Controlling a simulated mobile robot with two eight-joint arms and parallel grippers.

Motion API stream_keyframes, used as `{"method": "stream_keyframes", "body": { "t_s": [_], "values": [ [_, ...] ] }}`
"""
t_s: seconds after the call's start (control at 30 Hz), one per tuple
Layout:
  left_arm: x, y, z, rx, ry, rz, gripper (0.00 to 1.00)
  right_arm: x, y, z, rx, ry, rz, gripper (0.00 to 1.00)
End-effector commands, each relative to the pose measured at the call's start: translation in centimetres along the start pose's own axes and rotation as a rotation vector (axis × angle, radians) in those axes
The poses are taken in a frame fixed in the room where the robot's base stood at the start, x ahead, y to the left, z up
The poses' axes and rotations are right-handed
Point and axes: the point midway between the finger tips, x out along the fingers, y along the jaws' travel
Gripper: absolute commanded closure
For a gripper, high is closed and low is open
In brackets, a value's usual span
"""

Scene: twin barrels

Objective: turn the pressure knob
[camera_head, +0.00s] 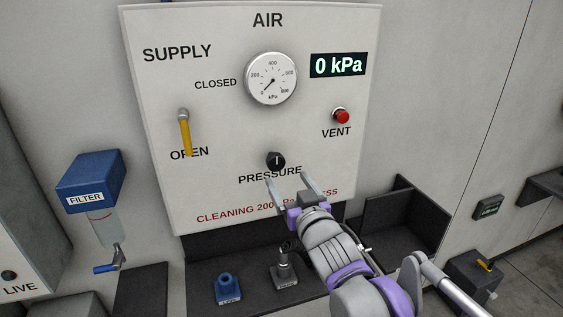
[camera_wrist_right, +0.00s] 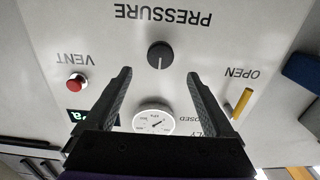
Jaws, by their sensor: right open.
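The black pressure knob (camera_head: 276,161) sits low in the middle of the white AIR panel (camera_head: 220,130), with a white mark pointing up. It also shows in the right wrist view (camera_wrist_right: 160,56), upside down, just beyond and between the fingers. My right gripper (camera_head: 291,183) is open and empty in front of the panel, just below the knob. The knob is not between the fingertips in the head view. The round gauge (camera_head: 270,78) needle points to the low end, and the green display (camera_head: 338,65) reads 0 kPa. My left gripper is not in view.
A yellow supply lever (camera_head: 185,132) points down toward OPEN. A red vent button (camera_head: 341,115) is right of the knob. A blue filter (camera_head: 92,183) hangs at left. A dark shelf (camera_head: 258,297) below holds a blue fitting (camera_head: 228,288) and a grey one (camera_head: 284,270).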

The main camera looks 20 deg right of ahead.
Motion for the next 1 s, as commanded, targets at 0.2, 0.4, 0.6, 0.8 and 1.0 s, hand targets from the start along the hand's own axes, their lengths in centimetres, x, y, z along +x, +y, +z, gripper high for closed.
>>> {"method": "stream_keyframes", "body": {
  "t_s": [0.2, 0.4, 0.6, 0.8, 1.0],
  "values": [
    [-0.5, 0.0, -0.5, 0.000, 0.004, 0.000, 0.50, 3.6, 0.0, -0.1, 0.000, -0.001, 0.000, 0.12],
    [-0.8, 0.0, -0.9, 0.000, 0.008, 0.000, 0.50, 7.1, 0.0, -0.1, 0.000, -0.002, 0.001, 0.12],
    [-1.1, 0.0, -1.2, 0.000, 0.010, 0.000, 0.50, 9.3, 0.0, 0.0, 0.000, -0.002, 0.002, 0.12],
    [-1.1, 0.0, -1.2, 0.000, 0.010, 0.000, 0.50, 9.9, 0.0, 0.1, 0.001, -0.002, 0.002, 0.12],
    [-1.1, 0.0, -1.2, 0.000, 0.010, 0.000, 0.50, 9.9, 0.0, 0.1, 0.000, -0.003, 0.002, 0.12]
  ]
}}
